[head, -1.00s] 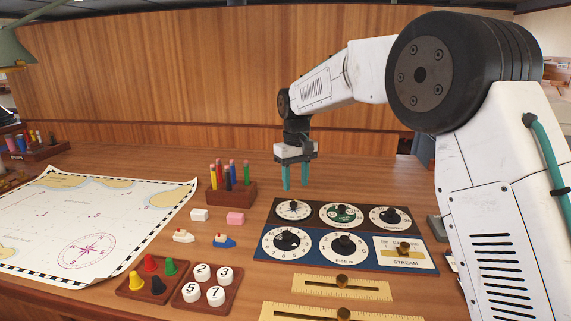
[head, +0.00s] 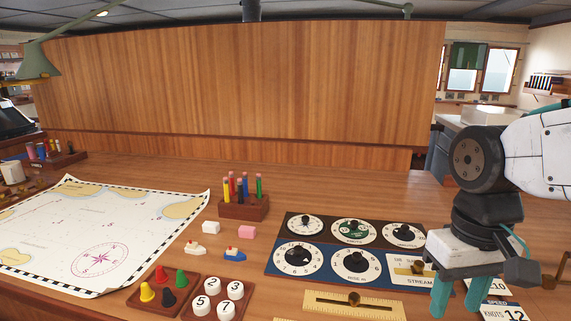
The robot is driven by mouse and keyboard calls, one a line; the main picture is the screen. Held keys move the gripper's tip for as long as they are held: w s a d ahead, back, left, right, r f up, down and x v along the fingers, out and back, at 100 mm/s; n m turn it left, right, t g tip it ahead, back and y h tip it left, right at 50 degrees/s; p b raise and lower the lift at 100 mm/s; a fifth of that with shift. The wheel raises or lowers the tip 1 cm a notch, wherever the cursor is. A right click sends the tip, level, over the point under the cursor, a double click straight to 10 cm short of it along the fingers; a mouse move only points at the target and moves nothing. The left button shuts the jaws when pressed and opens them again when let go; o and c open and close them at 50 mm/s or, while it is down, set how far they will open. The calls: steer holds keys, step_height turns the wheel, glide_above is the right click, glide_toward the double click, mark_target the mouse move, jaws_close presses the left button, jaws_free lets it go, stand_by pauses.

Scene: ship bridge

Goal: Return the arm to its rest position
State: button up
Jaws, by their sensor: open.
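My gripper (head: 457,301) hangs at the right of the head view, pointing down. Its two teal fingers are apart and nothing shows between them. It is in front of the right end of the dial board (head: 350,245), hiding part of the board's lower right corner. My white and black arm comes in from the right edge, folded back toward my body.
A chart (head: 105,225) lies at the left. A pencil block (head: 243,206), two erasers, two toy boats, a tray of coloured cones (head: 163,290) and a tray of numbered discs (head: 212,298) stand mid-table. A brass rule (head: 340,305) lies in front.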

steer(key=s+d+m+t, duration=0.1)
steer(key=s+d, duration=0.1)
steer(key=s, duration=0.4)
steer(key=shift+r+t, duration=0.25)
steer(key=shift+t, duration=0.15)
stand_by(0.4)
